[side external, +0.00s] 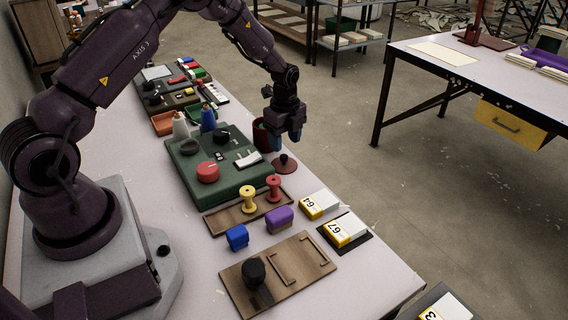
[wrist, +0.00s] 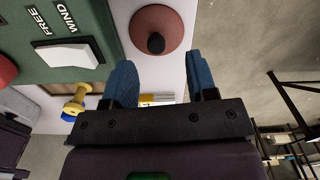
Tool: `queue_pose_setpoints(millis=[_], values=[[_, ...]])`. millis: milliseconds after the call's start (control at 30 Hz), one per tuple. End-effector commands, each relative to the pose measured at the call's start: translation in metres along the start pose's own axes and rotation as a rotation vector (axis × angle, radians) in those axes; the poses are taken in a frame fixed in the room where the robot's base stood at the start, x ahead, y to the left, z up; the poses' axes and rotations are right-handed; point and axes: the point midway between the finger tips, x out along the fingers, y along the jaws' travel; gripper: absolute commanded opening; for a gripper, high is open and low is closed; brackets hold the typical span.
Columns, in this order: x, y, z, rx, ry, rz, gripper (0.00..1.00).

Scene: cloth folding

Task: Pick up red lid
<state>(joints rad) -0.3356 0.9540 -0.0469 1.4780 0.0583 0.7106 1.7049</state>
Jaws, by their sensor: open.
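The red lid (side external: 285,164) is a flat dull-red disc with a dark round knob, lying on the pale table to the right of the green board. In the wrist view the lid (wrist: 153,18) is at the top centre, beyond the fingertips. My gripper (side external: 286,138) is above and slightly behind the lid, apart from it. Its two blue fingers are open with nothing between them; they also show in the wrist view (wrist: 163,80). A red container (side external: 259,134) stands behind the gripper, partly hidden by it.
The green board (side external: 183,160) holds a red knob, black knobs and a white switch. A wooden tray (side external: 222,219) with yellow and red spools (side external: 273,187) lies in front. Numbered white-and-yellow boxes (side external: 316,204) sit near the table's right edge. Open floor lies beyond that edge.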

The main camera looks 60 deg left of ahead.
Motion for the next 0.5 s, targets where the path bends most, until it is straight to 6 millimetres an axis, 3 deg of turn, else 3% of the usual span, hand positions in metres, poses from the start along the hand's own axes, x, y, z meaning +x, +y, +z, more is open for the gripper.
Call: queue_pose_setpoints(millis=[300, 500], values=[[0.041, 0.006, -0.004, 0.000, 0.000, 0.004, 0.52], [0.053, 0.005, -0.003, 0.000, -0.001, 0.002, 0.52]])
